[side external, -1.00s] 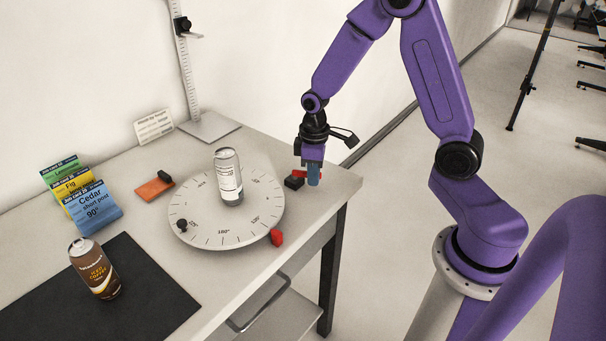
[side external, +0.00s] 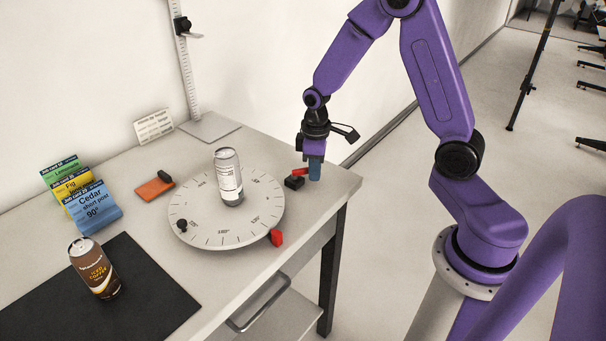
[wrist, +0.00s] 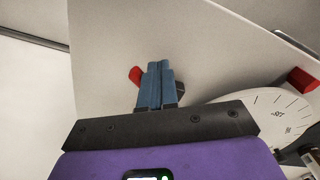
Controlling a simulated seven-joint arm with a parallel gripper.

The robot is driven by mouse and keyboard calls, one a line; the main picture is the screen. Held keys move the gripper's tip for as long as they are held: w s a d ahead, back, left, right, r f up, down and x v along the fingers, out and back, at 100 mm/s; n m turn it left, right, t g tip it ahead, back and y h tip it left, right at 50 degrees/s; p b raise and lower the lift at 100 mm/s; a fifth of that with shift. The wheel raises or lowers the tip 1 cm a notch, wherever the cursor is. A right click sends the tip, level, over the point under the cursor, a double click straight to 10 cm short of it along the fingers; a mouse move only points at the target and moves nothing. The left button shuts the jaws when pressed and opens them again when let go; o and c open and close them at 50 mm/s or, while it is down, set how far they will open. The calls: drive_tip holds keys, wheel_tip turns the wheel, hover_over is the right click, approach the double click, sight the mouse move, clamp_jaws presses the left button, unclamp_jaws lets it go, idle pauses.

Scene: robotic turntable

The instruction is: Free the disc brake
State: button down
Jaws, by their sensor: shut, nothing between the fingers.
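The brake by the turntable looks like a black block (side external: 294,183) with a red lever (side external: 299,172) on top, at the table's right rear corner. My gripper (side external: 315,178) is shut and empty, its blue fingers just right of the block and lever. In the wrist view, my gripper's closed fingertips (wrist: 158,66) hide most of the block; the red lever (wrist: 136,75) shows to their left. I cannot tell whether the fingers touch the lever. The turntable disc (side external: 212,232) is pale with degree marks, and a silver can (side external: 228,178) stands upright on it.
A red block (side external: 277,237) sits at the disc's front right rim. A brown coffee can (side external: 94,268) stands on the black mat (side external: 150,300).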

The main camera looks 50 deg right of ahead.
wheel_tip(320, 180, up, 7)
idle(1.0)
drive_tip(key=s+a+r+n, duration=0.3)
drive_tip(key=s+a, duration=0.6)
drive_tip(key=s, duration=0.1)
drive_tip(key=s+a+r+n, duration=0.1)
drive_tip(key=s+n, duration=0.2)
drive_tip(key=s, duration=1.1)
drive_tip(key=shift+s+a+r+n, duration=0.25)
drive_tip(key=shift+s+r+n, duration=0.05)
drive_tip(key=shift+s+r, duration=0.1)
